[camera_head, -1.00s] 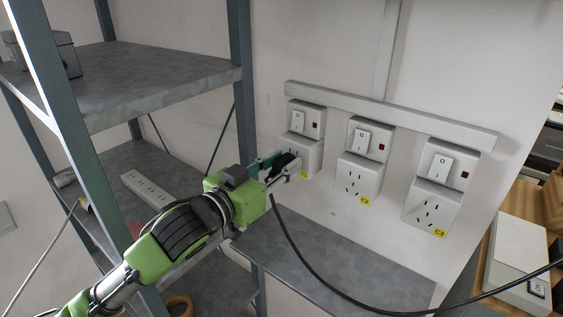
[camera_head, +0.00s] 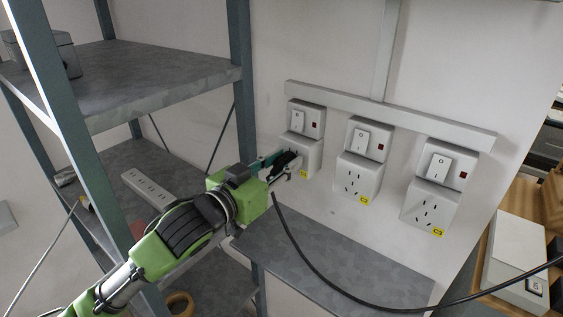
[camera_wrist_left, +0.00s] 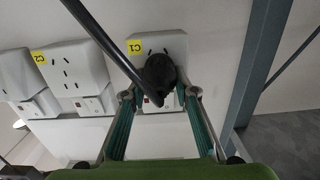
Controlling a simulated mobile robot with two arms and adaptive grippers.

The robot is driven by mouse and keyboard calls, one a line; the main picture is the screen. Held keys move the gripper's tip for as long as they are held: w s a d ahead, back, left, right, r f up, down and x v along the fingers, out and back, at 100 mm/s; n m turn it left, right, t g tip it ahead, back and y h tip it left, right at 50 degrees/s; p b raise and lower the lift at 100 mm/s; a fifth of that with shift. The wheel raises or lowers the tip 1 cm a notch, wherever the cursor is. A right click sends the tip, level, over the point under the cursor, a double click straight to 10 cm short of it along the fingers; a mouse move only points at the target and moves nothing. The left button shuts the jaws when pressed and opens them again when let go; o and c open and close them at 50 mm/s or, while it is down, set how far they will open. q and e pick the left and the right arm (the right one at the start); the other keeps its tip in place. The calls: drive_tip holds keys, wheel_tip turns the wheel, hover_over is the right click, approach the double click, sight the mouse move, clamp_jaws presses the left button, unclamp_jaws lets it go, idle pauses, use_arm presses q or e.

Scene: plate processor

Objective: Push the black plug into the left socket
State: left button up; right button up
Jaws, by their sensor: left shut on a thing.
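The black plug (camera_head: 285,163) is between the fingertips of my left gripper (camera_head: 278,168), right in front of the left socket (camera_head: 309,160), labelled C1. In the left wrist view, the plug (camera_wrist_left: 158,74) covers part of the C1 socket face (camera_wrist_left: 174,43), and my left gripper (camera_wrist_left: 160,96) is shut on it, one finger on each side. A few socket holes show beside the plug. Whether its pins are in the holes is hidden. The black cable (camera_head: 330,285) hangs from the plug and runs right. My right gripper is not in view.
The middle socket (camera_head: 357,178) and right socket (camera_head: 430,206) are free. A grey ledge (camera_head: 340,262) lies below them. A shelf rack post (camera_head: 241,90) stands close left of the left socket. A white power strip (camera_head: 146,188) lies on the rack.

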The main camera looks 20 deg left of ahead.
use_arm(q)
drive_tip(key=shift+w+d, duration=0.1)
drive_tip(key=shift+w, duration=0.1)
drive_tip(key=o, duration=1.2)
drive_tip(key=shift+v, duration=3.75)
